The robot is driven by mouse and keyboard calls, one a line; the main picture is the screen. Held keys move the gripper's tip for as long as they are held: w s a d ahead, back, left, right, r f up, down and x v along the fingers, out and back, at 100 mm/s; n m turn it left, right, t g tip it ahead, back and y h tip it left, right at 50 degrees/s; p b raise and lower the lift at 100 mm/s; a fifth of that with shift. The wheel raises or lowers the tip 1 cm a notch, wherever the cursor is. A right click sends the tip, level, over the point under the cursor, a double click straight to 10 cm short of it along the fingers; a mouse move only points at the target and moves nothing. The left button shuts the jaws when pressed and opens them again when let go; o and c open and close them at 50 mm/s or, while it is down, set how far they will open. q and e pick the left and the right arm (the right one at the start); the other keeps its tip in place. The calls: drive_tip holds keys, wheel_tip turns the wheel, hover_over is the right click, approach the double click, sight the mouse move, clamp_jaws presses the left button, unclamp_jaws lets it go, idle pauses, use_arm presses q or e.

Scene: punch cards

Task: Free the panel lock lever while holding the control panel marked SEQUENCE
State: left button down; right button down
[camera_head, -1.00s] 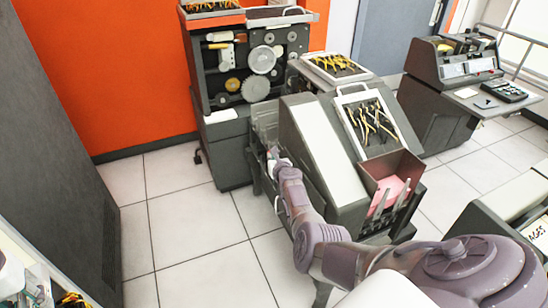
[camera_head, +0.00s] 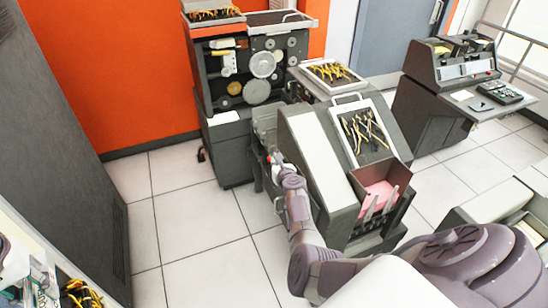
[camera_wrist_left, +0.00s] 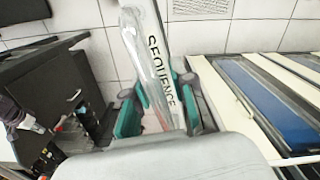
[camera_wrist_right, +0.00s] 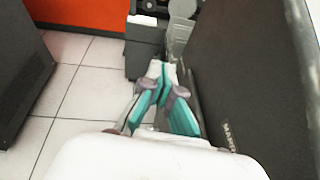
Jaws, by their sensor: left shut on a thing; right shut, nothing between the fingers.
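In the left wrist view, my left gripper (camera_wrist_left: 160,98) is shut on the control panel (camera_wrist_left: 158,62), a narrow white strip with black letters reading SEQUENCE. A clear, shiny piece lies along its left side. In the right wrist view, my right gripper (camera_wrist_right: 163,72) is shut and empty beside the dark side of a machine (camera_wrist_right: 255,75). In the head view, the right gripper (camera_head: 275,158) is at the left side of the sloped grey machine (camera_head: 317,150). I cannot make out the panel lock lever with certainty. The left gripper cannot be made out in the head view.
A cabinet with reels (camera_head: 262,65) stands behind, against the orange wall (camera_head: 110,75). A pink-lined bin (camera_head: 380,190) is on the sloped machine's front. Another machine (camera_head: 440,90) stands at the right. The tiled floor (camera_head: 190,220) left of the sloped machine is clear.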

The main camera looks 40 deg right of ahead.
use_arm(q)
drive_tip(key=shift+w+r+p, duration=0.25)
drive_tip(key=shift+r+p, duration=0.1)
drive_tip(key=shift+r, duration=0.4)
use_arm(e)
drive_tip(key=shift+s+a+r, duration=0.2)
drive_tip(key=shift+s+r, duration=0.1)
drive_tip(key=shift+r, duration=0.35)
use_arm(q)
drive_tip(key=shift+s, duration=0.1)
use_arm(e)
drive_tip(key=shift+s, duration=0.1)
